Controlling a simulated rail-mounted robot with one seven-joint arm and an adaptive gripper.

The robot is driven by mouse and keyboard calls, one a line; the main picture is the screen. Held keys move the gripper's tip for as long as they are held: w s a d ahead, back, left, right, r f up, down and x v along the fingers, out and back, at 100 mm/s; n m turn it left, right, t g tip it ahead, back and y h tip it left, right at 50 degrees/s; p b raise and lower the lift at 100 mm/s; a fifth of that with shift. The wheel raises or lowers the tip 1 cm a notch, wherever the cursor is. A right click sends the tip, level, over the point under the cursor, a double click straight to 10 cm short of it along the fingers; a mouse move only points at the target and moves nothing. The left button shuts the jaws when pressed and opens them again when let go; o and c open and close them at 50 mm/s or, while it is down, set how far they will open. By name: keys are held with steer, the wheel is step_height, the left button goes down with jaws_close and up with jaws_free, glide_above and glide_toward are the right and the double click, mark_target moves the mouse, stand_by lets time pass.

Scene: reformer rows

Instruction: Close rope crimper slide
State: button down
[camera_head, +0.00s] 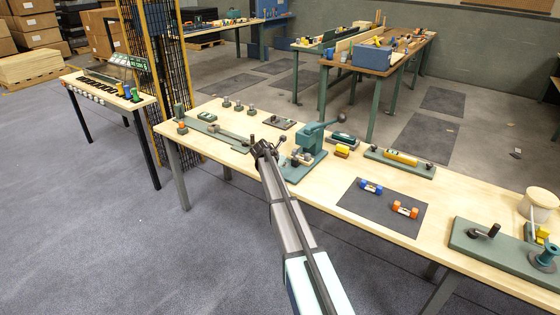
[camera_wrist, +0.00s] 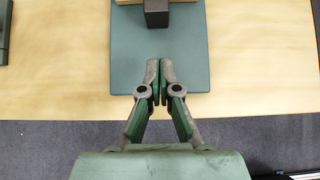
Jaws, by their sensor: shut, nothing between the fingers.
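A teal bench press (camera_head: 312,137) with a lever and dark ball handle stands on a teal base plate (camera_head: 296,174) near the middle of the table. I take it for the rope crimper, but cannot be sure. In the wrist view, a teal plate (camera_wrist: 130,70) lies under and beyond my gripper (camera_wrist: 160,82), with a dark block (camera_wrist: 157,12) straight ahead of the fingertips. A gap lies between the fingertips and that block. My gripper is shut and empty. In the head view, my gripper (camera_head: 264,149) is just left of the press. I cannot tell the slide's position.
A long fixture (camera_head: 214,131) lies to the left on the wooden table (camera_head: 460,190). A dark mat (camera_head: 352,200) with blue and orange parts lies to the right. A teal fixture with a yellow bar (camera_head: 400,158) sits behind it. The table's front edge is below my gripper.

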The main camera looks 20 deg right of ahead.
mark_target(294, 163)
steer(key=w+d+f, duration=0.1)
steer(key=w+d+p, duration=0.1)
steer(key=d, duration=0.1)
steer(key=shift+w+d+f, duration=0.1)
steer(key=shift+w+f, duration=0.1)
steer(key=shift+f, duration=0.2)
steer(key=shift+w+d+f+p, duration=0.1)
steer(key=shift+w+d+p, duration=0.35)
steer(key=shift+d, duration=0.4)
